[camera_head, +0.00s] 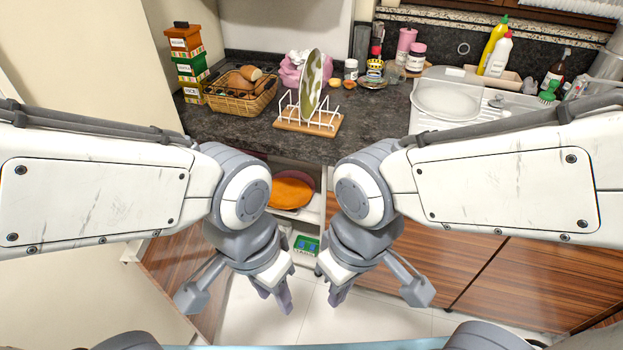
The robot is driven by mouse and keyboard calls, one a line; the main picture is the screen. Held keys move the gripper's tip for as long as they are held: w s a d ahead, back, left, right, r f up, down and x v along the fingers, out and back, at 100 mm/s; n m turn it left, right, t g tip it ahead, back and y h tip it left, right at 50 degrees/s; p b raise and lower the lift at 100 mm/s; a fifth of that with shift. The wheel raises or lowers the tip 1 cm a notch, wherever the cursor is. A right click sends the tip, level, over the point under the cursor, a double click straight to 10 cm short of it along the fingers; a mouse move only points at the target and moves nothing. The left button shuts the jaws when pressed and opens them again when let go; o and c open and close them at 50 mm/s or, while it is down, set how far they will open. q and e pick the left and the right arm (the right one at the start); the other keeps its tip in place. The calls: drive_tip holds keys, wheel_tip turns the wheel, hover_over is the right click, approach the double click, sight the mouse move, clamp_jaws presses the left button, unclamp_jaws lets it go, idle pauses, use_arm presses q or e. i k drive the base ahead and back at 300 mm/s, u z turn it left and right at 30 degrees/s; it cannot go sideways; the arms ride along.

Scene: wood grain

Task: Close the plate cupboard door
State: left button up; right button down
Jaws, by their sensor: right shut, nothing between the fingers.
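The plate cupboard (312,215) is open below the counter, in the middle of the head view. An orange plate (290,193) lies on its upper shelf, partly hidden by my arms. Its wood-grain door (175,265) stands swung open towards me at the left, partly hidden behind my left arm. My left gripper (277,298) hangs in front of the opening, to the right of the door and apart from it; its fingers are too small to read. My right gripper (337,297) is shut and empty, beside it to the right.
The dark counter (240,135) holds a bread basket (241,95), a dish rack (308,121) with an upright patterned plate, and several jars. A sink area (450,100) with bottles is at the right. Shut wood-grain fronts (530,280) stand at lower right. Pale floor tiles (310,325) are clear.

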sight(169, 262)
drive_tip(key=z, duration=0.1)
drive_tip(key=i, duration=1.25)
drive_tip(key=u, duration=0.45)
